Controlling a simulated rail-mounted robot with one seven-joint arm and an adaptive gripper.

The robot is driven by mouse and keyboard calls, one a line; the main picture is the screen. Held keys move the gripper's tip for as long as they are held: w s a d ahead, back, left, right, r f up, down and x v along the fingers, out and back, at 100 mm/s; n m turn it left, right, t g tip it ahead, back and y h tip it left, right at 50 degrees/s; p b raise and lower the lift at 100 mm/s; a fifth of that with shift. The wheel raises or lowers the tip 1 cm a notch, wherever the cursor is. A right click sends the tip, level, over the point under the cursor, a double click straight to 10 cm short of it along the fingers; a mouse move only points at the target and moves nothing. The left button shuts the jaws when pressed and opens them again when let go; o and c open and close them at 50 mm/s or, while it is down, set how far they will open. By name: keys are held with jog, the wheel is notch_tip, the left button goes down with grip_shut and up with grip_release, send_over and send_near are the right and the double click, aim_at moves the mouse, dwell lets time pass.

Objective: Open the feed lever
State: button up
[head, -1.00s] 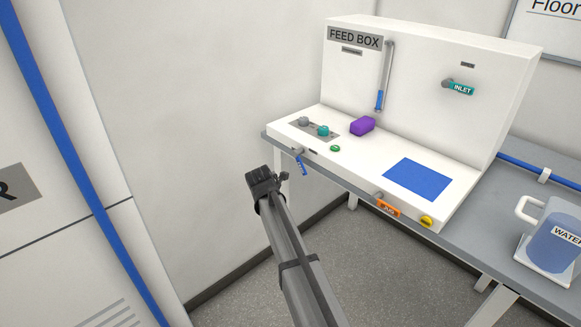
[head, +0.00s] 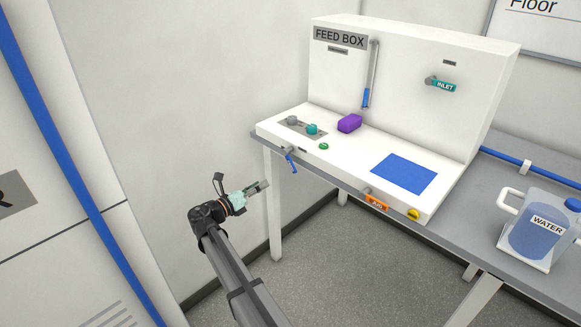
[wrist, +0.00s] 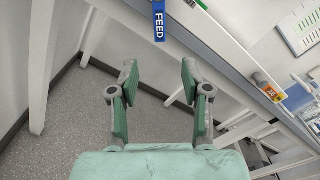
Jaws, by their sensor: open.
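The feed lever (head: 292,164) is a small blue lever hanging down from the front left edge of the feed box (head: 449,125). In the wrist view the blue lever (wrist: 159,24) shows the word FEED at the top, ahead of the fingertips. My gripper (head: 264,186) is to the left of the lever and a little lower in the head view. In the wrist view my gripper (wrist: 157,72) is open, with two green-padded fingers apart and nothing between them. The lever is beyond the fingertips and apart from them.
An orange-labelled lever (head: 377,202) and a yellow knob (head: 414,214) sit further right on the same front edge. A purple block (head: 349,123) lies on the box. A water jug (head: 538,232) stands on the grey bench (head: 470,228). A white table leg (head: 273,205) stands behind my gripper.

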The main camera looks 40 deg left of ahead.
aim_at(291, 167)
jog(key=w+p, duration=0.1)
jog(key=w, duration=0.4)
jog(key=w+d, duration=0.1)
jog(key=w, duration=0.4)
jog(key=w+p, duration=0.1)
jog(key=w, duration=0.5)
jog(key=shift+d+p, duration=0.15)
jog(key=shift+p, duration=0.15)
grip_shut()
